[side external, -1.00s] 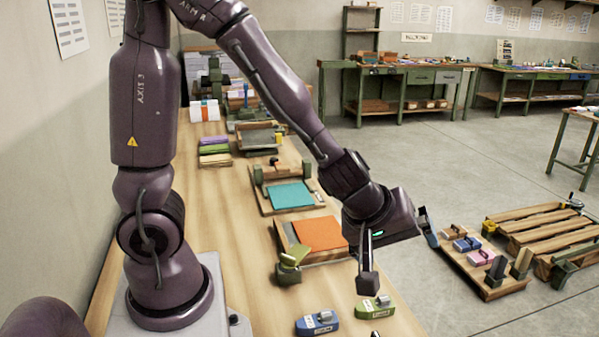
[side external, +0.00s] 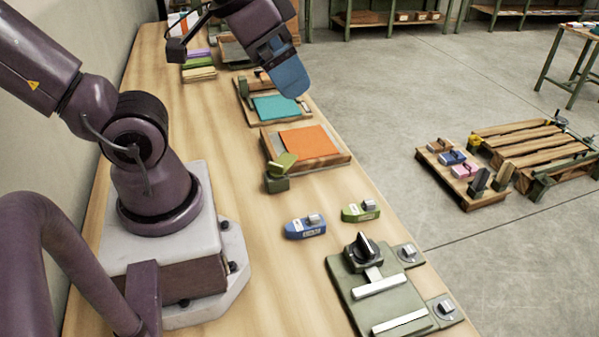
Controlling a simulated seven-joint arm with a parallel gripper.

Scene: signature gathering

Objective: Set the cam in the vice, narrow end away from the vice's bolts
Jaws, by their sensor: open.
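A green vice (side external: 350,295) with two pale jaw bars, a dark knob and two bolts (side external: 408,253) on its right side lies at the table's front right. A blue block (side external: 305,228) and a green block (side external: 361,211), each with a pale label and a grey piece on top, sit behind it. I cannot tell for certain which is the cam, nor its narrow end. The gap between the vice's bars looks empty. My gripper (side external: 290,84) is raised at the top of the view, above the teal panel's board, well away from both blocks. It looks empty; only one finger shows clearly.
A board with an orange panel (side external: 318,138) and a small olive clamp (side external: 277,183) stand mid-table. A board with a teal panel (side external: 276,107) and stacked coloured slabs (side external: 199,73) are farther back. A pallet (side external: 530,142) is off to the right. Bare table surrounds the blocks.

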